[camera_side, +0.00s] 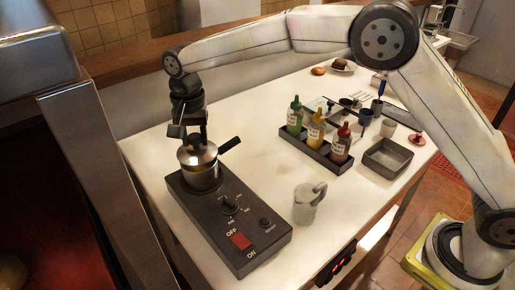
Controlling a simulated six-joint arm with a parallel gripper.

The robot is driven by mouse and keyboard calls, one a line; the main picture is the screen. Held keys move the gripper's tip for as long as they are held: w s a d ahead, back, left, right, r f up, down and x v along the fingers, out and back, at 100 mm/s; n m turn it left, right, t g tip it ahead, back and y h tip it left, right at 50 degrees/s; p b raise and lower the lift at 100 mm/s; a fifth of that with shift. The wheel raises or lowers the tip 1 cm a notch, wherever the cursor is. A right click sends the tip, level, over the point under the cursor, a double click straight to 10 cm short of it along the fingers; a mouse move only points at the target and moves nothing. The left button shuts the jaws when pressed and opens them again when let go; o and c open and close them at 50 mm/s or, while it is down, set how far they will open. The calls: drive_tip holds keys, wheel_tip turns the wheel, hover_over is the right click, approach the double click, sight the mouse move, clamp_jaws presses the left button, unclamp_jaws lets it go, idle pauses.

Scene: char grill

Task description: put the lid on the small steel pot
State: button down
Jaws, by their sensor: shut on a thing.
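The small steel pot (203,180) stands on the plate end of a dark hot-plate unit (213,228), its black handle (230,144) pointing to the upper right. The steel lid (198,155) is at the pot's mouth, directly below my gripper (197,141). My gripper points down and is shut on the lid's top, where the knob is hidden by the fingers. I cannot tell whether the lid rests fully on the rim or sits slightly above it.
A grey mug (307,203) stands right of the hot plate. A dark rack (318,152) holds green, yellow and red bottles. An empty grey tray (387,157) and several small cups lie farther right. The white counter (150,157) is clear left of the pot.

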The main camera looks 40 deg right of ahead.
drive_tip(key=shift+f, duration=0.95)
drive_tip(key=shift+c, duration=0.8)
unclamp_jaws()
drive_tip(key=shift+r, duration=3.9)
drive_tip(key=shift+r, duration=0.1)
wheel_tip(320, 180, up, 7)
